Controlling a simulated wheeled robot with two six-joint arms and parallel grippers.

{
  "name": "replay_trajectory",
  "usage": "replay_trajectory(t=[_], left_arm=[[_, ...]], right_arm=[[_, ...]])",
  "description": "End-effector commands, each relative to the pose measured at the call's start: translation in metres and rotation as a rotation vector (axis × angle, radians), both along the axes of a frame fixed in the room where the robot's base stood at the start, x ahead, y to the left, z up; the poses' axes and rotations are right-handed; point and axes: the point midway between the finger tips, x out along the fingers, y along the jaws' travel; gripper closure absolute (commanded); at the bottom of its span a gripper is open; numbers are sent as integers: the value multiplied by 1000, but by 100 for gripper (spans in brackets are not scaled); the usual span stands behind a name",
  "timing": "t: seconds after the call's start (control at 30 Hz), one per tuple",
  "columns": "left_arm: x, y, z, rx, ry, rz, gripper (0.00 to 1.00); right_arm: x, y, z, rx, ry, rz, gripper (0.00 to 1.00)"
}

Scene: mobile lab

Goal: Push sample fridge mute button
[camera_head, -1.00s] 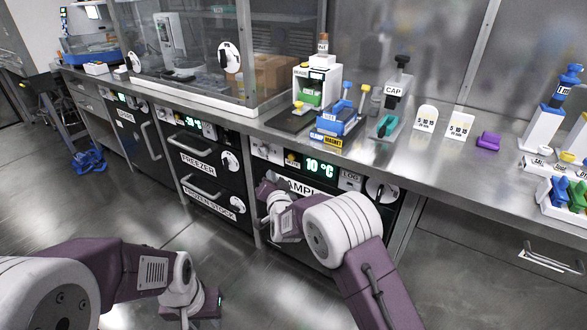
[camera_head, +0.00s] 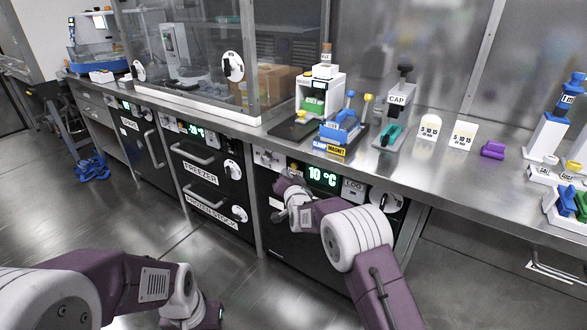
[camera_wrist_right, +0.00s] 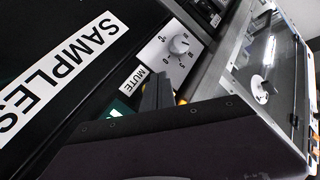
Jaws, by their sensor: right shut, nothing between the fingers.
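The sample fridge (camera_head: 283,225) is a black-fronted unit under the bench with a green "10 °C" display (camera_head: 322,176). In the right wrist view its SAMPLES label (camera_wrist_right: 58,75) and small MUTE label (camera_wrist_right: 133,81) show. A yellow-orange glow (camera_wrist_right: 181,100) shows beside the finger tips; the mute button itself is mostly hidden. My right gripper (camera_head: 286,184) is shut and empty, close under the control strip; its dark fingers (camera_wrist_right: 158,94) point at the area beside the MUTE label. Contact cannot be told. My left gripper (camera_head: 207,314) is low at the front, its jaws unclear.
A white dial (camera_wrist_right: 180,45) is close to the right fingers. The freezer (camera_head: 205,170) stands left of the fridge. The steel bench edge (camera_head: 430,185) overhangs above, with a cap stand (camera_head: 398,100) and other devices on it.

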Motion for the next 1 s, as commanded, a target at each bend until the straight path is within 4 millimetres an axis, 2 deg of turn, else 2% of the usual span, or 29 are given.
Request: replay_trajectory(t=[0.2,1.0], left_arm=[[0,0,-3,0,0,0,64],[0,0,-3,0,0,0,64]], right_arm=[[10,-8,0,-1,-1,0,100],[11,-8,0,-1,0,0,100]])
